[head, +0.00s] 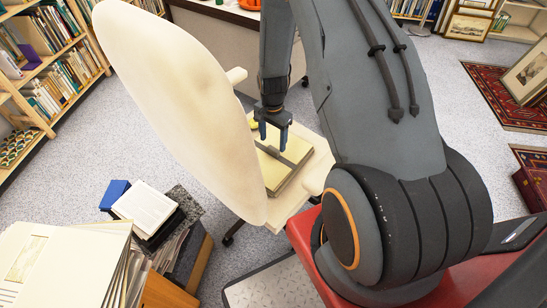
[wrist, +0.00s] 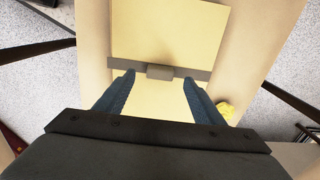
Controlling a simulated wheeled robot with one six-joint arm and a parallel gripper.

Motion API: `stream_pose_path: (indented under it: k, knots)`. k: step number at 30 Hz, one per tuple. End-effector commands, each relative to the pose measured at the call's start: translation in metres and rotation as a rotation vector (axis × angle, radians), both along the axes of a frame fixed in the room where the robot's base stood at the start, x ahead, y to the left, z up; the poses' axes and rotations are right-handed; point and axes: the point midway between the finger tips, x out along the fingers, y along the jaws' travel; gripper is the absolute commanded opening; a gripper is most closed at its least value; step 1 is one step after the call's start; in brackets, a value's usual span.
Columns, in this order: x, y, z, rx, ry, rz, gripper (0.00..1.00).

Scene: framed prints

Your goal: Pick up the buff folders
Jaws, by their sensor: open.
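The buff folders (head: 275,172) lie as a flat stack on the seat of a cream chair (head: 180,95), with a grey band and a buckle-like block across the top. In the wrist view the folders (wrist: 180,35) fill the middle, with the band running crosswise just beyond my fingertips. My gripper (head: 273,131) points down over the stack, and its two blue fingers are apart. In the wrist view my gripper (wrist: 159,78) has the grey block between and slightly beyond its fingertips, with nothing held. I cannot tell how far above the folders the fingertips are.
The tall chair back stands close left of my gripper, and an armrest (head: 315,180) is at the right. A small yellow object (wrist: 224,110) lies beside the stack. Cream files (head: 60,265) and a book pile (head: 148,208) are at lower left. Bookshelves (head: 45,75) line the left.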

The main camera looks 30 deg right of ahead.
Motion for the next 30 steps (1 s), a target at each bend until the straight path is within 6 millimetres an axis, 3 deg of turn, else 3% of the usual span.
stream_pose_path:
  k: [10, 20, 30]
  knots:
    - [0.003, -0.005, -0.041, 0.0, 0.001, -0.001, 0.62]
    - [0.003, -0.005, -0.048, 0.0, 0.0, -0.001, 0.62]
    - [0.003, -0.005, -0.048, 0.0, 0.0, -0.001, 0.09]
